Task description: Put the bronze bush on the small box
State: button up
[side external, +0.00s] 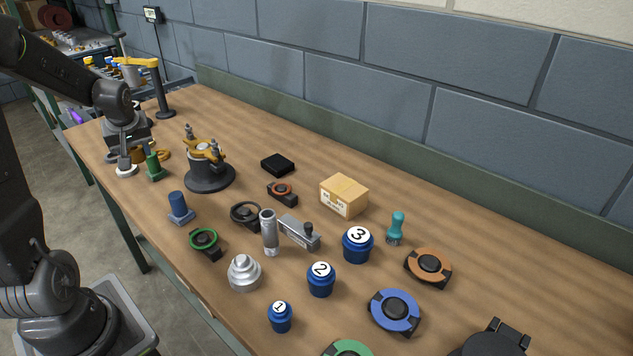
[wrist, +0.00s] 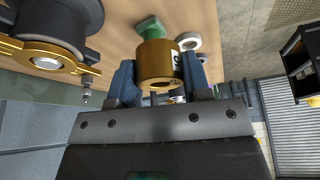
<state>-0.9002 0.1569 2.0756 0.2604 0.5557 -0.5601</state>
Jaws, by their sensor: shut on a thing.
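The bronze bush (wrist: 160,66), a gold-brown cylinder with a white label, sits between the two fingers of my gripper (wrist: 160,78) in the wrist view. My gripper is shut on it. In the side external view my gripper (side external: 128,143) is at the far left end of the bench, low over the top, and the bush is hard to make out there. The small box (side external: 344,196) is a tan carton with white labels, standing on the bench well to the right of my gripper. Its top is bare.
A green-based part (side external: 154,165) and a white-based grey part stand close by my gripper. A dark round fixture with gold clamps (side external: 208,168) stands between it and the box. A flat black block (side external: 277,164) and several ringed parts and numbered blue weights surround the box.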

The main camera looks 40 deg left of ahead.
notch_tip(320, 180, up, 10)
jog(key=m+t+h, duration=0.2)
jog(key=m+t, duration=0.1)
jog(key=m, duration=0.7)
send_over(346, 183)
jog(key=s, duration=0.2)
notch_tip(346, 183, down, 12)
jog(key=shift+w+a, duration=0.1)
jog(key=shift+w, duration=0.05)
jog(key=shift+w+d+f, duration=0.2)
jog(key=shift+d+f, duration=0.05)
jog(key=shift+d, duration=0.1)
jog(key=shift+f, duration=1.95)
jog(key=shift+f, duration=0.1)
